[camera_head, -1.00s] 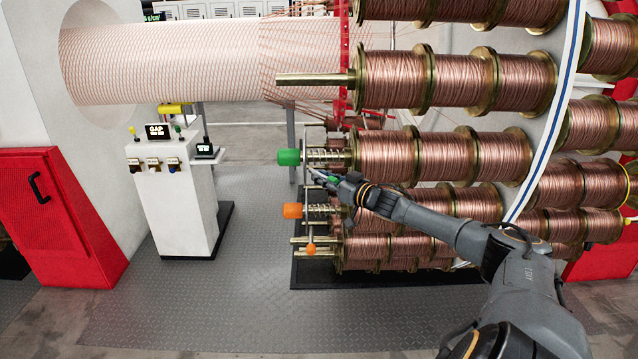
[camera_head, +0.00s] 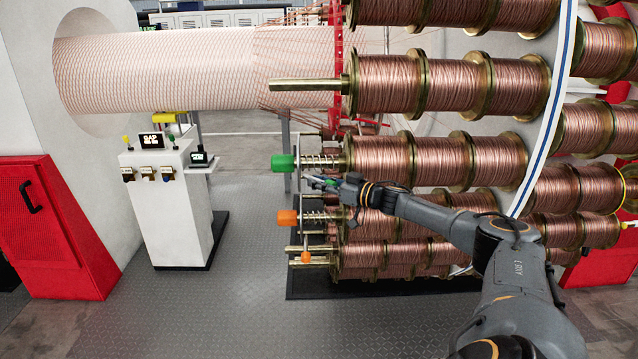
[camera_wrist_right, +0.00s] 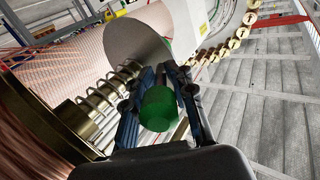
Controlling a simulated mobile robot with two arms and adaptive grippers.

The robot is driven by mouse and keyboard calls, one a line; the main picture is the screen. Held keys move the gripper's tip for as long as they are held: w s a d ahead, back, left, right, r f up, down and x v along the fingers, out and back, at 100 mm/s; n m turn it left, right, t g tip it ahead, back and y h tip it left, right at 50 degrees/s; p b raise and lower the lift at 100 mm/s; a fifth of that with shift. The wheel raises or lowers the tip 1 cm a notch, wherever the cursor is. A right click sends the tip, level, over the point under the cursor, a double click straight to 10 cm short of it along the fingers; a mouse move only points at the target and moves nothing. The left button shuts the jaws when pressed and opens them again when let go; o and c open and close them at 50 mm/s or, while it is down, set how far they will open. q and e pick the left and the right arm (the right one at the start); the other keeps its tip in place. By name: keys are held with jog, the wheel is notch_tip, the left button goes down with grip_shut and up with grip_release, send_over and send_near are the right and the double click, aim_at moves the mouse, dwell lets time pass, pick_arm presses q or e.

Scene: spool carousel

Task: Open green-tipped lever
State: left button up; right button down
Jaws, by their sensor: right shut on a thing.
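My right gripper (camera_head: 318,181) is just below and to the right of the large green cap (camera_head: 284,163) on the sprung rod. In the wrist view my right gripper (camera_wrist_right: 165,100) is shut on the green lever tip (camera_wrist_right: 158,110), which sits between its dark fingers. The green lever tip also shows small in the head view (camera_head: 329,182). The coil spring (camera_head: 320,161) is around the rod at the end of a copper spool row; it shows beside the fingers in the wrist view (camera_wrist_right: 107,96). The lever's arm is mostly hidden. My left gripper is not in view.
Copper spools (camera_head: 435,163) fill the carousel to the right. Below are an orange cap (camera_head: 288,218) and an orange lever tip (camera_head: 306,257). A bare rod (camera_head: 305,85) sticks out above. A white control stand (camera_head: 170,205) is at left, with clear floor (camera_head: 250,270) between.

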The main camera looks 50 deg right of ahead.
jog(key=c, duration=1.4)
grip_release()
jog(key=shift+f, duration=0.1)
jog(key=shift+o, duration=0.2)
jog(key=shift+s, duration=0.1)
jog(key=shift+s+d, duration=0.2)
jog(key=shift+s, duration=0.75)
jog(key=s+d, duration=0.1)
jog(key=s, duration=0.8)
jog(key=shift+s+d+r, duration=0.2)
jog(key=shift+s+r, duration=0.05)
jog(key=shift+s, duration=0.15)
